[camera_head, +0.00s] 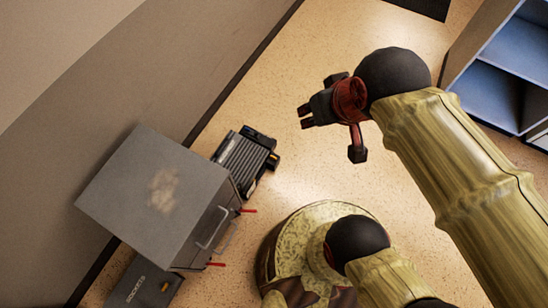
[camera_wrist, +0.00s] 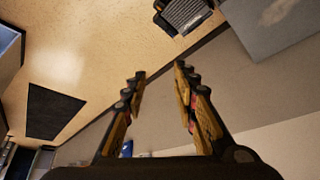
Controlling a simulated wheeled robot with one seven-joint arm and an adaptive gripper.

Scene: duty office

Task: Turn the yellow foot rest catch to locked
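A dark ribbed foot rest (camera_head: 243,160) lies on the floor by the wall, beside a grey cabinet. It also shows at the top of the wrist view (camera_wrist: 186,14).
The grey cabinet (camera_head: 150,195) has a handle and red levers on its front. A dark lettered box (camera_head: 138,284) with a small yellow spot stands below it in the picture. Blue-grey shelves (camera_head: 505,75) stand at the right. The floor (camera_head: 300,60) beyond the foot rest is clear.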

